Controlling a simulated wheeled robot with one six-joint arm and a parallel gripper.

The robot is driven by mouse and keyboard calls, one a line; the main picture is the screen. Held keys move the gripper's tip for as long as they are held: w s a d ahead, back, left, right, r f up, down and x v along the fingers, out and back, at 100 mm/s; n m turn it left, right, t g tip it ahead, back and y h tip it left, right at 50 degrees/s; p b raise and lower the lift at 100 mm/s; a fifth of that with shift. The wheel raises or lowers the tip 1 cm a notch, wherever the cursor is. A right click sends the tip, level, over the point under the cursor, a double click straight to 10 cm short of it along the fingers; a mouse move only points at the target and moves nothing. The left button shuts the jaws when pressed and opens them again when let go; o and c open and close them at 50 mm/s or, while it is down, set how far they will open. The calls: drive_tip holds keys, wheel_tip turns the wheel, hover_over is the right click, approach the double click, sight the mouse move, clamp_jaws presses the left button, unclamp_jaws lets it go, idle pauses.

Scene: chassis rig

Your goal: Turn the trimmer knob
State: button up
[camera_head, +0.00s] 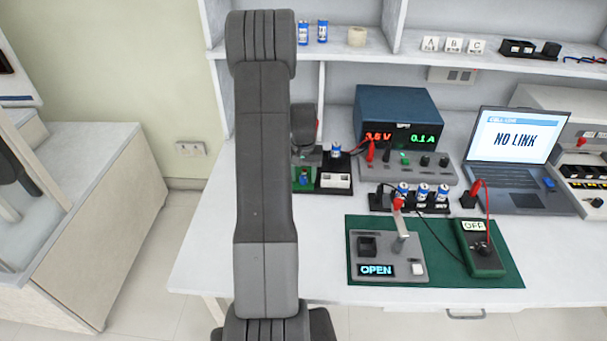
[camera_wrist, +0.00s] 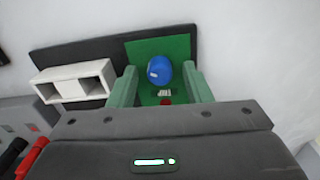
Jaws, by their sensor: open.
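The blue trimmer knob (camera_wrist: 159,70) stands on a small green board (camera_wrist: 178,50) in the wrist view. It has a small white mark on its face. My gripper (camera_wrist: 160,76) is open, with one pale green finger on each side of the knob and a visible gap on both sides. Whether the fingers reach the knob's depth I cannot tell. A red part shows just below the knob, partly hidden by my gripper body. In the head view the green board (camera_head: 298,184) shows beside my arm, and my gripper there is mostly hidden behind the arm.
A white slotted block (camera_wrist: 76,80) sits on the dark base left of the board. In the head view, the power supply (camera_head: 397,112), laptop (camera_head: 510,150), multimeter (camera_head: 480,250) and a tester reading OPEN (camera_head: 400,270) stand to the right. The bench's front left (camera_head: 205,265) is clear.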

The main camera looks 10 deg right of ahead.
sight(303, 177)
clamp_jaws()
drive_tip(key=shift+n+b, duration=0.35)
drive_tip(key=shift+n, duration=0.85)
unclamp_jaws()
wheel_tip(303, 177, up, 14)
drive_tip(key=shift+b, duration=0.3)
drive_tip(key=shift+a+f, duration=0.1)
drive_tip(key=shift+f, duration=0.1)
